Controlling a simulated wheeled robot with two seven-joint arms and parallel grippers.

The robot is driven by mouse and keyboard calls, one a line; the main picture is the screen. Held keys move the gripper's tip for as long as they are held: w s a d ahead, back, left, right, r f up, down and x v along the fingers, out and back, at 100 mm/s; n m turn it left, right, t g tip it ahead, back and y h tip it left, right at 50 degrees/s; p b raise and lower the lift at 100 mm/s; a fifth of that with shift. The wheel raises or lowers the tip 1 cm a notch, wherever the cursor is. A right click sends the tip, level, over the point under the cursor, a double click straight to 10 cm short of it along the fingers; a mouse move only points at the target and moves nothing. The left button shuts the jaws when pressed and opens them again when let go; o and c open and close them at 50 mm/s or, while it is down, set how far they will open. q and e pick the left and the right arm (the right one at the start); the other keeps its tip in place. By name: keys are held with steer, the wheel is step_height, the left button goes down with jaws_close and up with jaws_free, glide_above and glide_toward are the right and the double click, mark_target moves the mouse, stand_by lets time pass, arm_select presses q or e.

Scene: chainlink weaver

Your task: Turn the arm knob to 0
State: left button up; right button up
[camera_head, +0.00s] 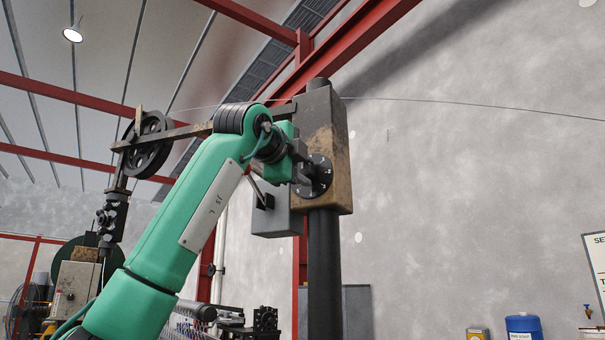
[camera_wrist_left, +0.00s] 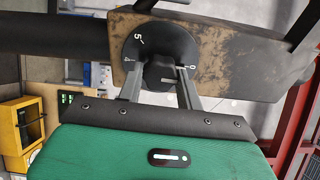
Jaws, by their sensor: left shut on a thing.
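The arm knob is a black grip (camera_wrist_left: 159,72) on a round black dial (camera_wrist_left: 152,40) with pale marks. A "5" shows at the dial's upper left and a "0" at its right edge. The dial (camera_head: 319,174) also shows in the head view, on the side of a worn brown and black block (camera_head: 327,130) on a dark post. My left gripper (camera_wrist_left: 163,80) is shut on the knob, one finger on each side. In the head view the left gripper (camera_head: 300,172) meets the dial; the knob is mostly hidden there. The knob's pointer cannot be made out. My right gripper is out of view.
A dark horizontal arm (camera_head: 190,131) with a black pulley wheel (camera_head: 147,145) runs left from the block, behind my arm. A grey box (camera_head: 277,217) hangs below, close to my wrist. A thin wire crosses above. Open space lies right of the post.

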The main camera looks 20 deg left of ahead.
arm_select(q)
steer(key=shift+n, duration=0.4)
steer(key=o, duration=1)
steer(key=shift+a, duration=0.1)
